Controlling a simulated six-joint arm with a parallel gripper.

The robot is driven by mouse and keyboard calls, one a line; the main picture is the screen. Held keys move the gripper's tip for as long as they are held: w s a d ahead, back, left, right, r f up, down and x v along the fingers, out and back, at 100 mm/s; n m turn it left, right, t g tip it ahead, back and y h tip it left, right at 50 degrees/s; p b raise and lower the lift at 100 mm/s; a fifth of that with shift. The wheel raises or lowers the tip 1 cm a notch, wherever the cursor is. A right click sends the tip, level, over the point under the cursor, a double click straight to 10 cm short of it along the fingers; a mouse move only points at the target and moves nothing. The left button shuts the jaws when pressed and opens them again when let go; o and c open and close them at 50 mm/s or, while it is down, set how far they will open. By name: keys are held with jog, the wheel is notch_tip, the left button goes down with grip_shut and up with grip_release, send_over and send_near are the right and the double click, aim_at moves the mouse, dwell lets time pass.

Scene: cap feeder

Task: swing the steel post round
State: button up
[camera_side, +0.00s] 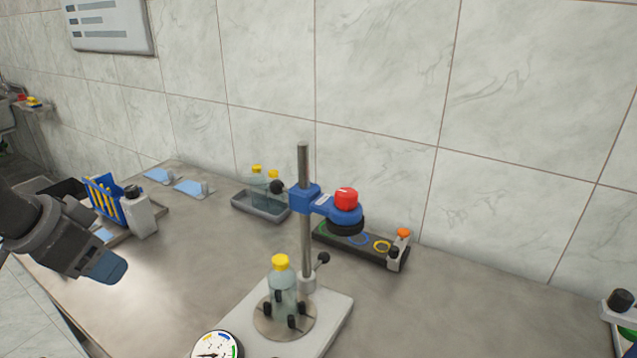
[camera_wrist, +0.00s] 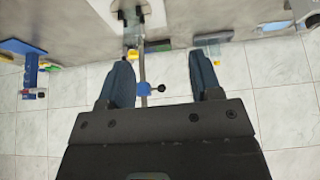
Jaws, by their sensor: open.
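The steel post (camera_side: 304,165) stands upright in a collar on a pale base plate (camera_side: 335,315). A blue clamp arm (camera_side: 305,198) on it carries a red knob (camera_side: 346,198) over a black head, pointing right. One black ball handle (camera_side: 278,187) sticks out of the clamp and another (camera_side: 324,258) out at the post's foot. A yellow-capped bottle (camera_side: 283,280) stands among black pins on a round disc in front of the post. My gripper (camera_side: 108,267) is at the far left, open and empty, well away from the post. In the wrist view the post (camera_wrist: 142,70) shows between my fingers (camera_wrist: 163,82), beyond them.
A grey tray (camera_side: 262,211) with bottles stands behind left of the post. A dark tray with coloured rings (camera_side: 360,246) lies behind right. A dial gauge (camera_side: 217,346) is at the front. A blue rack (camera_side: 102,200) and white bottle (camera_side: 139,213) stand near my gripper. The middle-left bench is clear.

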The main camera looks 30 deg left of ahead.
jog(key=shift+w+a, duration=0.1)
jog(key=shift+w, duration=0.1)
jog(key=shift+c, duration=0.7)
jog(key=w+t, duration=0.1)
jog(key=w, duration=0.2)
jog(key=w+a+t, duration=0.1)
jog(key=w, duration=0.1)
jog(key=w+a+f+t+y, duration=0.1)
jog(key=w+t, duration=0.1)
jog(key=w, duration=0.1)
jog(key=shift+w, duration=0.35)
jog(key=c, duration=0.8)
jog(key=w+t, duration=0.1)
jog(key=w, duration=0.1)
jog(key=w+d+m+t+h, duration=0.1)
jog(key=w+t, duration=0.1)
jog(key=w+t+h, duration=0.1)
jog(key=w, duration=0.1)
jog(key=shift+d+f, duration=0.25)
jog(key=shift+f, duration=0.05)
grip_shut()
jog(key=shift+w+d+m+t+h, duration=0.3)
jog(key=shift+d+t+h, duration=0.1)
jog(key=shift+t+h, duration=0.1)
jog(key=shift+w+d+m+t+h, duration=0.2)
jog(key=shift+d+m+t+h, duration=0.1)
jog(key=shift+d+t+h, duration=0.15)
